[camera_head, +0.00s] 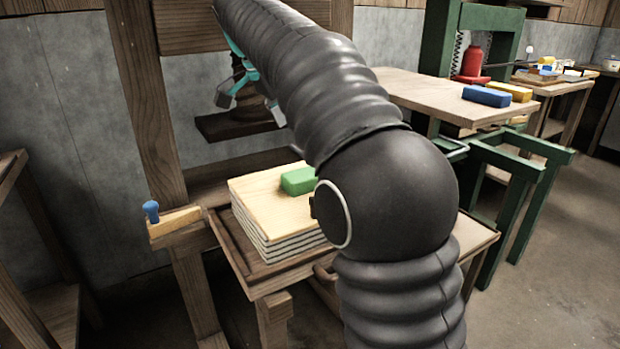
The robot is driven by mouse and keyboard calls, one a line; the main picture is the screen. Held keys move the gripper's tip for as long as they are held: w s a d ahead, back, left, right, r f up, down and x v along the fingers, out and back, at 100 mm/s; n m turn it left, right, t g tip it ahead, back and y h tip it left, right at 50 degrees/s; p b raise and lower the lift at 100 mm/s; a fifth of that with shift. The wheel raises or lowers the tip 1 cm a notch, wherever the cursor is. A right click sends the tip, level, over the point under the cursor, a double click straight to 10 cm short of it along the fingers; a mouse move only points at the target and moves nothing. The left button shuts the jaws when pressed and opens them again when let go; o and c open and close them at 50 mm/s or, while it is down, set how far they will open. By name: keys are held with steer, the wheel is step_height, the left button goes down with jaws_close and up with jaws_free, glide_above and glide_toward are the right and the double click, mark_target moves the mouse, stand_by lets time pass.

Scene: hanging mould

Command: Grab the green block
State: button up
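The green block (298,180) lies on top of a stack of boards and pale sheets (258,196) on a wooden press table. Its right end is hidden behind my dark ribbed arm. My gripper (246,100) is up and to the left of the block, in front of the dark wooden press plate. It is clear of the block. One teal finger with a grey tip shows at left, and another tip shows at lower right with a gap between them. Much of the gripper is hidden by my arm, and nothing shows between the tips.
The press's wooden post (147,100) stands left of my gripper. A blue-knobbed handle (151,211) sits on a side ledge. A table (440,95) at right holds a blue block (486,96) and a yellow block (508,91), before a green press frame (437,60).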

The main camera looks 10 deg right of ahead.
steer(key=b+x, duration=0.1)
steer(key=x, duration=0.6)
steer(key=shift+f, duration=0.15)
steer(key=shift+a+b+x, duration=0.15)
steer(key=shift+b+x, duration=0.05)
steer(key=shift+x, duration=1.15)
steer(key=shift+a+b+x, duration=0.1)
steer(key=shift+b+x, duration=0.1)
steer(key=shift+x, duration=1.1)
steer(key=shift+w, duration=0.1)
steer(key=c, duration=1.3)
